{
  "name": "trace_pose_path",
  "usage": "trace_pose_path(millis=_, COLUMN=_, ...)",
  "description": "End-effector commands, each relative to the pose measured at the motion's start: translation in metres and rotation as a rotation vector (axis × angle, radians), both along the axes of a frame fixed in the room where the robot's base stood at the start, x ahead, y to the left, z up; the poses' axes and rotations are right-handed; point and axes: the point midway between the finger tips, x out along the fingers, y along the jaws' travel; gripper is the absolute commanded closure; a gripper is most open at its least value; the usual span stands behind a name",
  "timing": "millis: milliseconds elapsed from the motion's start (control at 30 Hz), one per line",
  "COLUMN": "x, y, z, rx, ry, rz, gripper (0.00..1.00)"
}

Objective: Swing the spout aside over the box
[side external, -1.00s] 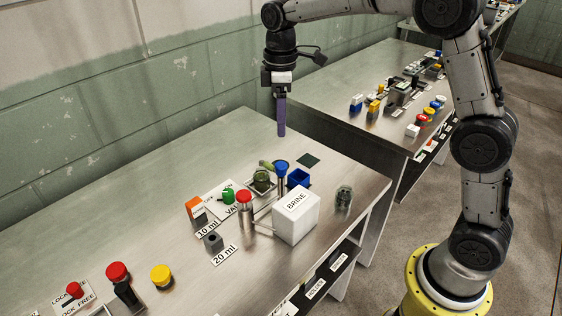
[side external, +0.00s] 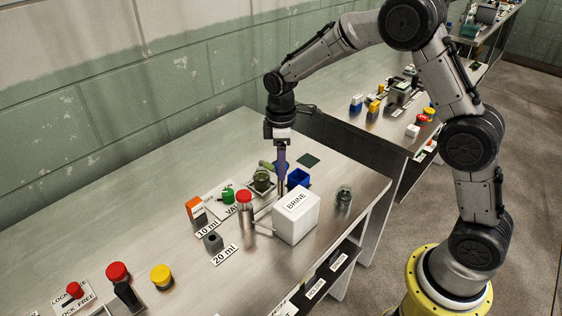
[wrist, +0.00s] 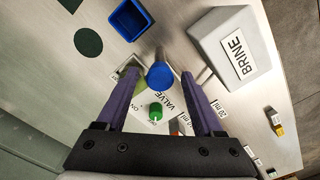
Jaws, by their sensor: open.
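A round blue cap (wrist: 160,75) on a slim post stands between the two purple fingers of my gripper (wrist: 159,78) in the wrist view. The fingers are apart, with a gap on both sides of the cap. In the side view my gripper (side external: 281,188) points down over the blue-capped post and hides most of it; only a blue edge (side external: 275,164) shows. A white box marked BRINE (side external: 296,215) stands just in front, and a small open blue box (side external: 298,178) is behind it. I cannot clearly pick out the spout's shape.
A jar of green stuff (side external: 262,180), a green knob (side external: 228,195) on the VALVE plate and a red-capped post (side external: 244,203) stand close by on the left. The table's back left is clear.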

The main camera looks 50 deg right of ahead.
Motion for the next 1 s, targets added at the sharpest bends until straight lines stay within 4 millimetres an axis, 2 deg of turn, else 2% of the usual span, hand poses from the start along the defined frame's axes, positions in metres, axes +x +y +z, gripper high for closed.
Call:
trace_pose_path(millis=167, x=-0.0001, y=0.0001, z=0.0000, rx=0.000, ry=0.000, rz=0.000, gripper=0.31)
trace_pose_path(millis=533, x=0.0001, y=0.0001, z=0.0005, rx=0.000, ry=0.000, rz=0.000, gripper=0.98)
trace_pose_path(millis=567, x=0.0001, y=0.0001, z=0.0006, rx=0.000, ry=0.000, rz=0.000, gripper=1.00)
trace_pose_path(millis=1000, x=0.0001, y=0.0002, z=0.0010, rx=0.000, ry=0.000, rz=0.000, gripper=1.00)
